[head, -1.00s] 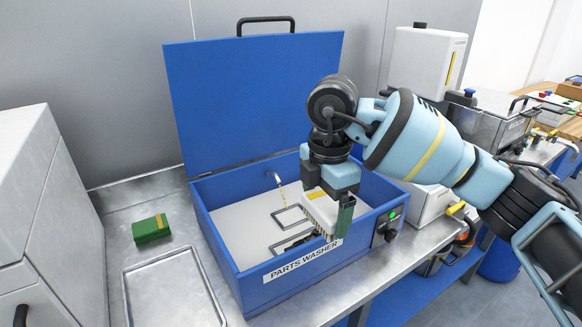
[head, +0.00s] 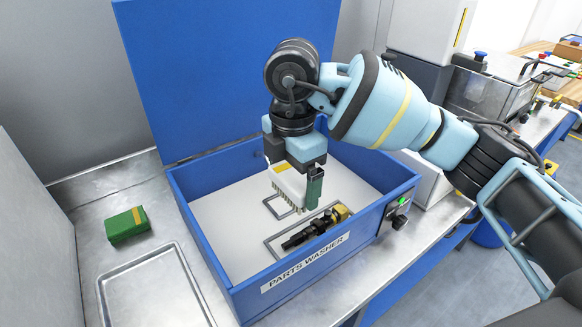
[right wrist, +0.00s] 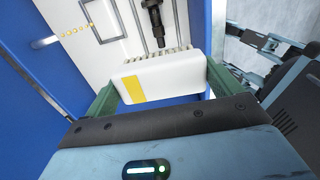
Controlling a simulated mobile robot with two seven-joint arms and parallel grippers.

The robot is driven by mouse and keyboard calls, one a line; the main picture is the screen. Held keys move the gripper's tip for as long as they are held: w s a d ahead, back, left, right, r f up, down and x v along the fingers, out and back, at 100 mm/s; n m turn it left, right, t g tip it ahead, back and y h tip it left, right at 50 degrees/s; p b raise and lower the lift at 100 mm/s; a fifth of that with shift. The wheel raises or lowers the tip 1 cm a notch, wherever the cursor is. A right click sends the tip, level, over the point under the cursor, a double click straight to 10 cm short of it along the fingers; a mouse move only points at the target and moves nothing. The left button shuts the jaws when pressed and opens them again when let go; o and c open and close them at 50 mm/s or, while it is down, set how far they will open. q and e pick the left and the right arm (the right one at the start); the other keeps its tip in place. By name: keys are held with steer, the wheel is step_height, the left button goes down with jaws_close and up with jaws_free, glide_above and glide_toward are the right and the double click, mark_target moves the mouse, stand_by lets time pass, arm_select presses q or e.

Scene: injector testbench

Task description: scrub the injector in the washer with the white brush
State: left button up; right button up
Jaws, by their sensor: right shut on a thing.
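The blue parts washer (head: 345,255) stands open with its lid up. The injector (head: 312,232), black with a yellowish end, lies in a grey wire holder on the washer's white floor. It also shows in the right wrist view (right wrist: 154,22). My right gripper (head: 300,180) is shut on the white brush (head: 287,184), which has a yellow patch and bristles pointing down. The brush fills the space between the green fingers in the right wrist view (right wrist: 165,78). It is inside the washer's outline, above and behind the injector, apart from it. My left gripper is out of view.
A second, empty wire holder (head: 270,209) is behind the injector. A spout shows in the right wrist view (right wrist: 45,42). A green box (head: 127,226) and a metal tray (head: 150,290) are on the bench at left. The washer walls rise around the floor.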

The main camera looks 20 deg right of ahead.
steer(key=shift+f+b, duration=2.1)
steer(key=shift+f, duration=3.75)
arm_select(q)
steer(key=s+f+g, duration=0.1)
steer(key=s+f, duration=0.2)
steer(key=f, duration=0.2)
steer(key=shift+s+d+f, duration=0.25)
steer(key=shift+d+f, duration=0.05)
arm_select(e)
steer(key=shift+f, duration=0.1)
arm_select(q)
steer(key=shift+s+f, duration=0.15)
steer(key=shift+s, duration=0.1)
arm_select(e)
steer(key=shift+f, duration=0.2)
steer(key=shift+f, duration=0.35)
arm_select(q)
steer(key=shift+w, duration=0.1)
arm_select(e)
steer(key=shift+d, duration=0.1)
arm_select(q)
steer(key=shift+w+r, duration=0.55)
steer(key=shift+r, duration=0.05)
arm_select(e)
steer(key=shift+w+d, duration=0.35)
steer(key=shift+d, duration=0.5)
steer(key=shift+w+d, duration=0.3)
steer(key=shift+d, duration=0.5)
